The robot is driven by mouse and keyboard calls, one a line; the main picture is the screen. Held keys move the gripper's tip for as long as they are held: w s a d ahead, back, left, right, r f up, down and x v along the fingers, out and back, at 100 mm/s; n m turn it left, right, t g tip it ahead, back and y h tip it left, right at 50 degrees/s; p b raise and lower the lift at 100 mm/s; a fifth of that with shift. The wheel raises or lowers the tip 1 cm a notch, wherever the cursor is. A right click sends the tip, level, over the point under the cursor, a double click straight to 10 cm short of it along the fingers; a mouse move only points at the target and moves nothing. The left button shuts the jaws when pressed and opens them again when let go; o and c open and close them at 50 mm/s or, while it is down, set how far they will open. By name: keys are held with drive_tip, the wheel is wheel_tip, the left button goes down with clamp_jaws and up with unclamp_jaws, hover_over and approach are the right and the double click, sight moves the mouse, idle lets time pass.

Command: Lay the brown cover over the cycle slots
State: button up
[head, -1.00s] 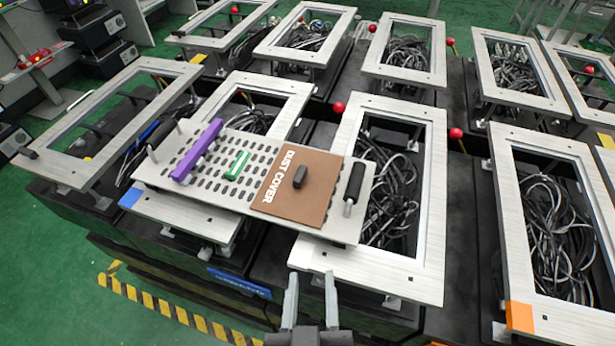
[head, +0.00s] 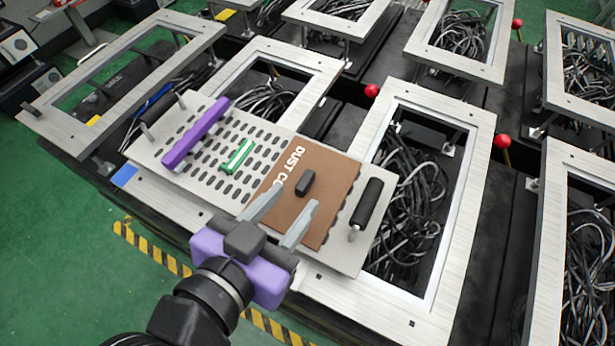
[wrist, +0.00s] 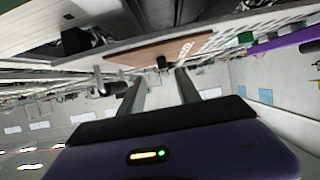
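The brown cover (head: 325,215), lettered DUST COVER, lies flat on the right part of a slotted metal plate (head: 170,149). It has a small dark knob (head: 305,183) on top. Bare dark slots show on the plate's left and middle parts. My gripper (head: 291,212) is open, its two grey fingers apart and pointing toward the knob from the near side. In the wrist view the cover (wrist: 150,53) and the knob (wrist: 162,62) lie ahead, with the knob between the open fingers' directions. Nothing is between the fingers. Part of the lettering is hidden behind a finger.
A purple bar (head: 195,133) and a green handle (head: 237,155) stand on the plate left of the cover. Black grips (head: 366,203) rise at the plate's ends. Metal frames with cables and red ball levers (head: 372,90) surround it.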

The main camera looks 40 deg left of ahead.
sight(304, 181)
drive_tip(key=x, duration=0.5)
drive_tip(key=shift+a+p, duration=0.3)
drive_tip(key=shift+a, duration=0.1)
clamp_jaws()
